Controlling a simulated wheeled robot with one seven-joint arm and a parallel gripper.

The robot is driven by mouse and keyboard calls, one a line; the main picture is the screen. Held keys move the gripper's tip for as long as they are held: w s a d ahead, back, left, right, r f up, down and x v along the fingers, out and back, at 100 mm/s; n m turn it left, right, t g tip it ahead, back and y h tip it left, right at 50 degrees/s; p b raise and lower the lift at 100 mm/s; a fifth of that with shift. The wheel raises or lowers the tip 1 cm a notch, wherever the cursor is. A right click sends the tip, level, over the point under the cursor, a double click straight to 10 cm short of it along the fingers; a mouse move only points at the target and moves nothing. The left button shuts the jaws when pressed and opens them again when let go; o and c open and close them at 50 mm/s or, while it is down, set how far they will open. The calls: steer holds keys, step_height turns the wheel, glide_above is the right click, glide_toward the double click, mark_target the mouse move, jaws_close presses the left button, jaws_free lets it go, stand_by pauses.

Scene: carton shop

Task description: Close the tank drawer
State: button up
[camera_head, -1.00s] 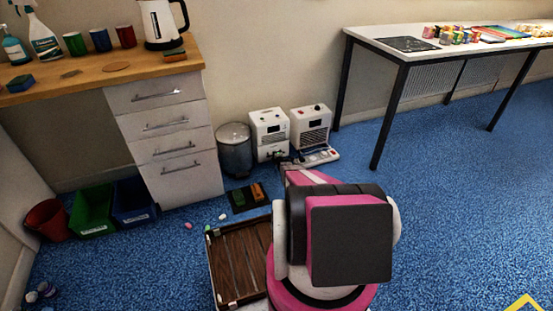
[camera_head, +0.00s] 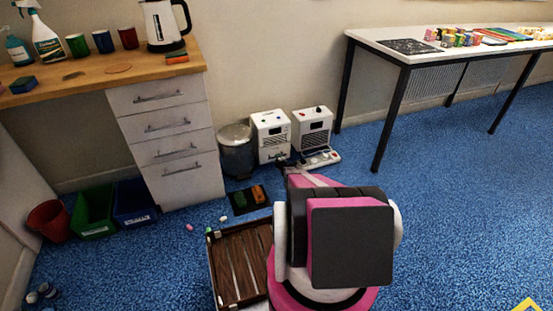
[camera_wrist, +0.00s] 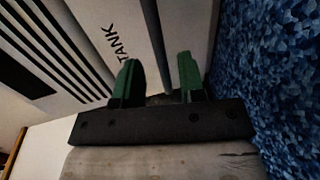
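Two white machines stand on the floor against the wall: a left one (camera_head: 270,132) and a right one (camera_head: 312,130). In the wrist view a white front (camera_wrist: 105,25) with the printed word TANK lies just ahead of my gripper, with dark vent slots to its left. A dark strip runs down the front beside the word. My gripper (camera_wrist: 160,80) has two green-tipped fingers, apart, with nothing clearly held between them. In the head view my gripper (camera_head: 282,162) is low in front of the left machine. Whether the fingers touch the front, and how far the drawer stands out, I cannot tell.
A grey bin (camera_head: 236,150) stands left of the machines. A dark mat (camera_head: 248,198) with green and orange items and a wooden slatted crate (camera_head: 240,265) lie near my arm. A white drawer unit (camera_head: 172,140) is at left. Blue floor at right is open.

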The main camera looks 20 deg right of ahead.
steer(key=s+r, duration=0.1)
steer(key=s, duration=0.5)
steer(key=shift+s+r, duration=0.15)
steer(key=shift+s, duration=0.25)
steer(key=shift+r, duration=0.1)
steer(key=s+a+r+m+g+h, duration=0.25)
steer(key=s+a+r+m, duration=0.3)
steer(key=r, duration=0.55)
steer(key=s+a+r+m+g+h, duration=0.1)
steer(key=s+a+r+m+g, duration=0.5)
steer(key=r, duration=0.6)
steer(key=s+a+r+m+g+y, duration=0.1)
steer(key=s+a+r, duration=0.4)
steer(key=s, duration=0.7)
steer(key=s+a+r+m+g+y, duration=0.1)
steer(key=s+a+r+m+g, duration=0.2)
steer(key=s+a+r, duration=0.3)
steer(key=s+a+r+m+g+y, duration=0.1)
steer(key=s+a+r+m+g, duration=0.2)
steer(key=s+r, duration=0.9)
steer(key=s+a, duration=0.3)
steer(key=s, duration=0.2)
steer(key=shift+s, duration=0.3)
steer(key=shift+f, duration=0.1)
